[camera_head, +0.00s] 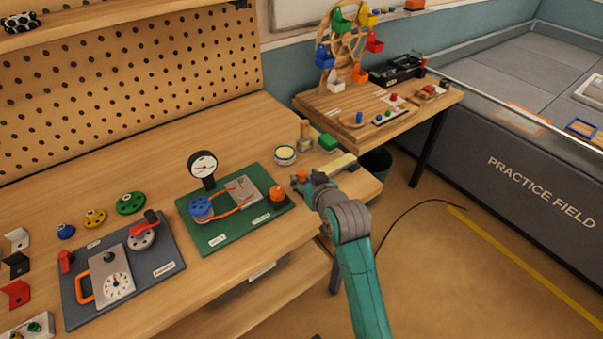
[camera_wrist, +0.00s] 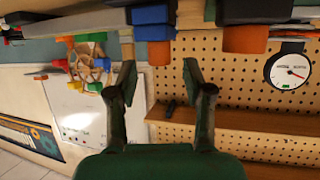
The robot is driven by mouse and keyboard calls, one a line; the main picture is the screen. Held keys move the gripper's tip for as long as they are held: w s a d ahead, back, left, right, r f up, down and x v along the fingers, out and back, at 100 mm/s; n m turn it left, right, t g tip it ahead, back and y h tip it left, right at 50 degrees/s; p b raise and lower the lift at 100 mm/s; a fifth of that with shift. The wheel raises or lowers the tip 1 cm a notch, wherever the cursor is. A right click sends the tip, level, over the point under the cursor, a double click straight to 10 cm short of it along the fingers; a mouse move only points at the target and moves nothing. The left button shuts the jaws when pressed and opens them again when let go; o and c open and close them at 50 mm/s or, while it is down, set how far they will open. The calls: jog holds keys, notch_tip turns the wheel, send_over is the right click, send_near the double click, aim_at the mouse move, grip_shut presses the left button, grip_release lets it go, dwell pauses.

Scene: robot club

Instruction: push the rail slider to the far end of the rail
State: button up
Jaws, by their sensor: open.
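The slider seems to be a blue block (camera_wrist: 153,17) with an orange knob (camera_wrist: 161,53), seen upside down at the top of the wrist view. Its orange top (camera_head: 302,175) shows in the head view beside my gripper, which hides the rest. The rail looks like a pale bar (camera_head: 340,165) running from behind my gripper toward the table's right edge; it shows as a grey bar (camera_wrist: 85,22) left of the block in the wrist view. My gripper (camera_wrist: 158,72) is open and empty, with the knob in line between its fingertips. I cannot tell whether they touch.
A green board (camera_head: 222,236) with a gauge (camera_head: 203,165) and orange knob stands left of my gripper. A tin (camera_head: 285,154), a wooden piece (camera_head: 305,136) and a green block (camera_head: 328,142) stand behind it. The table's front right edge is close.

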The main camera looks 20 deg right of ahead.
aim_at(303, 174)
jog(key=shift+x, duration=1.85)
grip_shut()
